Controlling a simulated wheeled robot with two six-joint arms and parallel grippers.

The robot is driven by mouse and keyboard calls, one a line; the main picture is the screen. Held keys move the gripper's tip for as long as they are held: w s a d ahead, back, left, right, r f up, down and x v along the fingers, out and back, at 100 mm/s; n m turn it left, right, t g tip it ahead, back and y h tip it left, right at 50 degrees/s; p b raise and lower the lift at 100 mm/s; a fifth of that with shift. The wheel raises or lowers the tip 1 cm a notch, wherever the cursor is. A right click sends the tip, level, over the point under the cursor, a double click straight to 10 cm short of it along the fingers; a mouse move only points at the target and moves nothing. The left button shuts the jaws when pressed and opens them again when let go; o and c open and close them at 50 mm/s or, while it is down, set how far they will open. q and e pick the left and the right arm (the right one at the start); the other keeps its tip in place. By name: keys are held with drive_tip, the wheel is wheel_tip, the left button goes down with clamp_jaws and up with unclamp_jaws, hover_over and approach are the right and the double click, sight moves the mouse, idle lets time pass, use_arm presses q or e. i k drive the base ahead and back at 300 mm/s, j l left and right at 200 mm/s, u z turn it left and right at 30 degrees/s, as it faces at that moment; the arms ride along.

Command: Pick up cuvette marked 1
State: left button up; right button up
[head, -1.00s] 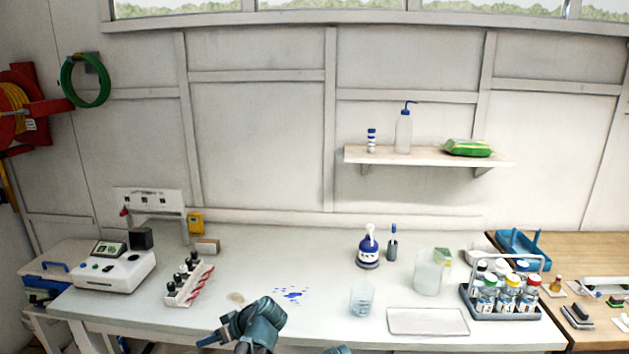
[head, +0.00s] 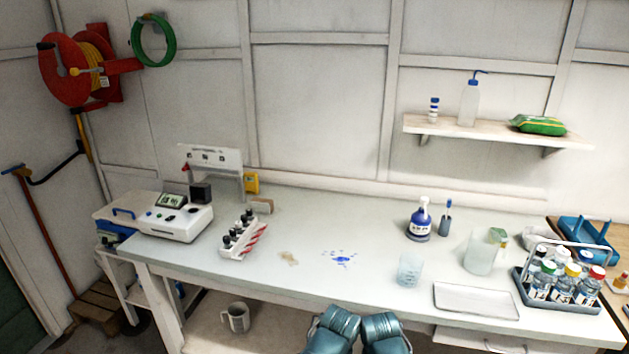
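A white rack with red stripes (head: 240,252) stands on the left part of the bench. Several dark-capped cuvettes (head: 238,233) stand upright in it in a row. The number marks are too small to read, so I cannot tell which cuvette is marked 1. Two teal links of my arms show at the bottom middle edge, in front of the bench. The fingers of both grippers are out of view, and nothing of mine is near the rack.
A white instrument (head: 178,222) stands left of the rack. Brown and blue stains (head: 341,257) mark the bench right of it. A clear beaker (head: 410,271), a white tray (head: 475,301) and a bottle carrier (head: 570,306) stand farther right. A mug (head: 237,318) sits below the bench.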

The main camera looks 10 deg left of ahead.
sight(227, 241)
drive_tip(key=i+j+z, duration=0.25)
drive_tip(key=j, duration=0.6)
drive_tip(key=j+z, duration=0.2)
drive_tip(key=j, duration=0.65)
drive_tip(key=i+j+z, duration=0.1)
drive_tip(key=j+z, duration=0.15)
drive_tip(key=j, duration=0.65)
